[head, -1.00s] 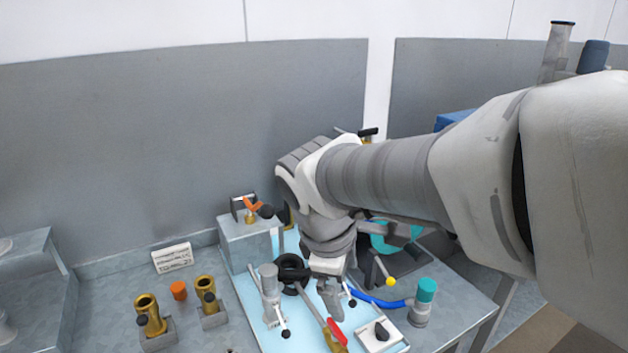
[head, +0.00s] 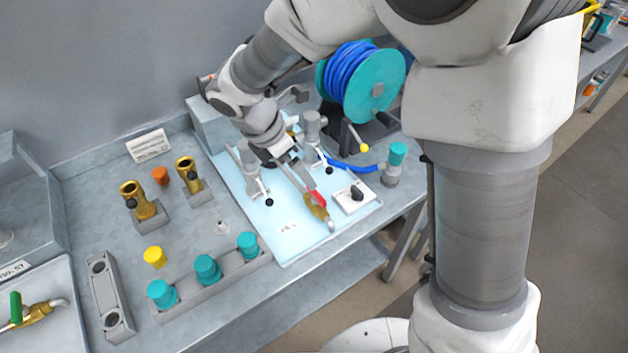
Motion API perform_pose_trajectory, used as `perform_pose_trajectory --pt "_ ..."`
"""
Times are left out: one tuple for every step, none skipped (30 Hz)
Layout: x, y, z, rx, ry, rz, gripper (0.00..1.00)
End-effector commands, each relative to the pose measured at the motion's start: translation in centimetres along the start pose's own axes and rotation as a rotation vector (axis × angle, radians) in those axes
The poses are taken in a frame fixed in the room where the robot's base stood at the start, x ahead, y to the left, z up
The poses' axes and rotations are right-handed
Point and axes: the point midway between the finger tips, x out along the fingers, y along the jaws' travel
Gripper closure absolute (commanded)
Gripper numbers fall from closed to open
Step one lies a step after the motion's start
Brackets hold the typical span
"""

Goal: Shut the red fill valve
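The fill valve's red lever (head: 318,198) sits on a brass body (head: 317,212) near the front of the pale blue panel on the bench. A grey pipe runs from the brass body up and back toward my gripper; the lever appears to lie roughly along this line. My gripper (head: 292,166) points down over the panel, behind and to the left of the red lever, and looks apart from it. Its fingers are small and partly merge with the pipe and nearby fittings, so I cannot tell whether they are open or shut.
Grey cylinders with black-knobbed levers (head: 248,165) stand close around my gripper. A white plate with a black knob (head: 354,196) lies right of the valve. A blue hose reel (head: 362,85) stands behind.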

Motion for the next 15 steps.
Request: perform_pose_trajectory --pt "1.4 -0.1 -0.1 0.0 0.001 -0.005 0.0" --pt "2.1 -0.1 -0.1 0.0 0.001 -0.005 0.0" --pt "3.0 -0.1 -0.1 0.0 0.001 -0.004 0.0" --pt "3.6 -0.1 -0.1 0.0 0.001 -0.005 0.0" --pt "4.3 -0.1 -0.1 0.0 0.001 -0.004 0.0" --pt "5.2 -0.1 -0.1 0.0 0.0 -0.005 0.0" --pt "5.8 -0.1 -0.1 0.001 0.002 -0.004 0.0" --pt "6.4 -0.1 -0.1 0.0 0.001 -0.004 0.0" --pt "7.2 -0.1 -0.1 0.0 0.001 -0.003 0.0" --pt "7.8 -0.1 -0.1 0.001 0.001 -0.004 0.0" --pt "8.3 -0.1 -0.1 0.002 0.0 -0.003 0.0" --pt "8.9 -0.1 -0.1 0.001 0.001 -0.002 0.0" --pt "9.4 -0.1 -0.1 0.001 0.001 -0.003 0.0" --pt "9.8 -0.1 -0.1 0.001 0.001 -0.002 0.0" --pt "10.2 0.0 0.0 0.001 0.0 -0.001 0.0"
